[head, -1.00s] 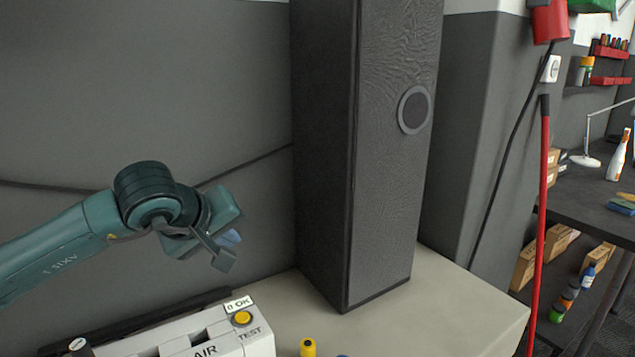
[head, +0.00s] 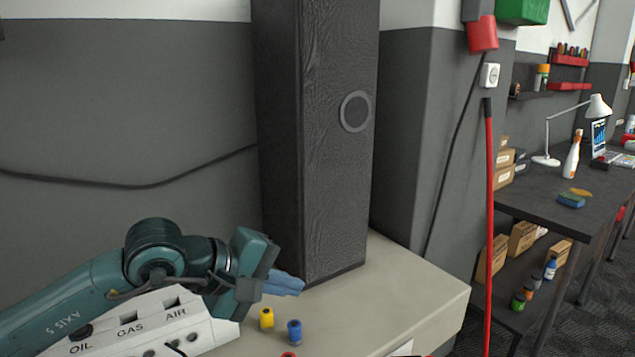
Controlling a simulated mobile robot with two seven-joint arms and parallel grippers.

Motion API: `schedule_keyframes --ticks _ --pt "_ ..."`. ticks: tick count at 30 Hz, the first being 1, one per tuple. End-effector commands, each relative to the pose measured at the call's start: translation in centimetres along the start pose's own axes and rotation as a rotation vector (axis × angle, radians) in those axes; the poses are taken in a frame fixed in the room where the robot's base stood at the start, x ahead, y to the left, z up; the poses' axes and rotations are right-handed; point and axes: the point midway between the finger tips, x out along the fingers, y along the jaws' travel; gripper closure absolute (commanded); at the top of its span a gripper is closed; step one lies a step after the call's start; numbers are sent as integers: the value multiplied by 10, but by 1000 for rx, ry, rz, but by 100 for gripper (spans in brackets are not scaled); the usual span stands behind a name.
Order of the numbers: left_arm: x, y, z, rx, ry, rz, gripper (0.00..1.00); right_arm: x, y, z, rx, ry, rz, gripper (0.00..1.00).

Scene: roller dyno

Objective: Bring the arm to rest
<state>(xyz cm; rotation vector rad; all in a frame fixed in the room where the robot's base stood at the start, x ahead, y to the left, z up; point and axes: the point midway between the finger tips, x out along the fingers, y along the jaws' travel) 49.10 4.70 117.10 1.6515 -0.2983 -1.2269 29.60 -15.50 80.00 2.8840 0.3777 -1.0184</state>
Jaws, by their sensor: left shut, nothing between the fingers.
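My left arm comes in from the left in the head view, teal with dark joints. My left gripper (head: 284,284) is shut and empty, with its blue fingertips pointing right. It is in front of the foot of the tall dark cabinet (head: 340,190) and, in the picture, above the yellow cap (head: 267,318) and the blue cap (head: 294,332). I cannot tell whether it touches anything. The arm covers part of the white panel marked OIL, GAS and AIR (head: 152,314). My right gripper is not in view.
The beige bench top (head: 400,285) is clear to the right of the cabinet. A red pole (head: 488,220) with a cable stands beyond it. At the right is a dark workbench (head: 545,205) with a lamp (head: 546,135), a spray bottle (head: 572,155) and boxes below.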

Motion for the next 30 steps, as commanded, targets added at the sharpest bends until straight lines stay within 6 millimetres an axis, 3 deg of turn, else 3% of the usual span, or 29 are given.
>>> schedule_keyframes --ticks 1,3,6,8,11,13,16,18,19,21,24,27,30 --pt "7 5 32 -118 -131 81 100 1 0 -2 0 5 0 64" --pt "6 22 71 -330 -325 211 100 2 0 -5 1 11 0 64" --pt "-15 52 106 -704 -609 400 100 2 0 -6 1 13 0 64" --pt "-34 67 110 -958 -771 511 100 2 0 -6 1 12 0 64" --pt "-65 79 88 -1406 -1014 688 100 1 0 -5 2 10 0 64" --pt "-81 72 57 -1733 -1160 813 100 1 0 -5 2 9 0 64" --pt "-92 35 6 -2212 -1328 1009 100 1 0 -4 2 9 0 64" --pt "-90 -9 -25 -2546 -1405 1164 100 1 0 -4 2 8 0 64" --pt "-88 -29 -35 2460 1311 -1133 100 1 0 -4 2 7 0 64" --pt "-81 -80 -50 2233 1092 -1058 100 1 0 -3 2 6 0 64" --pt "-70 -157 -51 1927 810 -980 100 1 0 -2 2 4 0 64" --pt "-61 -224 -34 1655 578 -925 100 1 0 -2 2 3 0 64" --pt "-57 -272 -10 1450 410 -891 100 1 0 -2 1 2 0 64"
